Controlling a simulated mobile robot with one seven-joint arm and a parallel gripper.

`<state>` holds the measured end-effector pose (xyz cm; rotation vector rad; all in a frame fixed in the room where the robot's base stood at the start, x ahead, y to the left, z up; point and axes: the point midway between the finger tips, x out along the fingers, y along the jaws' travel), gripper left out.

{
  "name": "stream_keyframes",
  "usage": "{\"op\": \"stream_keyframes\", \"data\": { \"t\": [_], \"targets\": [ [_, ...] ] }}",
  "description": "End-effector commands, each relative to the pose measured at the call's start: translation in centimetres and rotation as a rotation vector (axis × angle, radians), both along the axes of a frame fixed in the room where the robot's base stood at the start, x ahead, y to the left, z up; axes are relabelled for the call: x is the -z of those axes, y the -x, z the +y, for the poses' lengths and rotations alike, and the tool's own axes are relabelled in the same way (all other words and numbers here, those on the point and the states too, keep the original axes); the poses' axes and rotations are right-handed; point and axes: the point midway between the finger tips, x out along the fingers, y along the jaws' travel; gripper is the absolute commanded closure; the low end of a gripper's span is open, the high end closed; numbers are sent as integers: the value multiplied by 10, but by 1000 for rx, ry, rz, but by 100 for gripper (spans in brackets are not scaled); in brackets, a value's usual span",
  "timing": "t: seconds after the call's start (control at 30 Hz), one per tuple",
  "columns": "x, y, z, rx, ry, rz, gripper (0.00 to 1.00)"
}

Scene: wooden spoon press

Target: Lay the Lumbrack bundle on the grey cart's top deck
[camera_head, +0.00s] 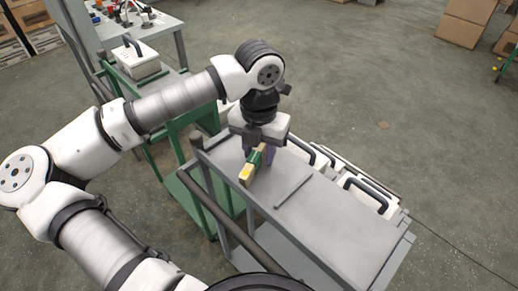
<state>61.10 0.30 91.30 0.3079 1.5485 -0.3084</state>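The grey cart's top deck (345,235) spreads below and to the right of my arm. My gripper (258,158) points down over the deck's far left end. The bundle, a short wooden piece with a green band and a yellow spot on its end (246,174), sits between the gripper's fingers, which appear shut on it. The gripper hides part of the bundle. The bundle is at or just above the deck; I cannot tell whether it touches.
A thin dark bar or slot (293,192) shows on the deck near the bundle. White boxes with black handles (362,207) stand along the cart's right side. A green cart (178,183) is close on the left. The deck's near part is clear.

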Motion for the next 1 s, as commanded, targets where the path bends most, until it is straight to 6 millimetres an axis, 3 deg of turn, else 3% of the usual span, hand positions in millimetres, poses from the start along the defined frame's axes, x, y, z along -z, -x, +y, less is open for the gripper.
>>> {"op": "stream_keyframes", "data": {
  "t": [0.17, 0.6, 0.8, 1.0],
  "targets": [
    [-15, -1, 0, -2, -2, -3, 63],
    [-105, -1, 0, -1, -1, -1, 63],
    [-121, 0, 0, 0, 0, 0, 63],
    [-123, 0, 0, 0, 0, 0, 63]
  ]
}}
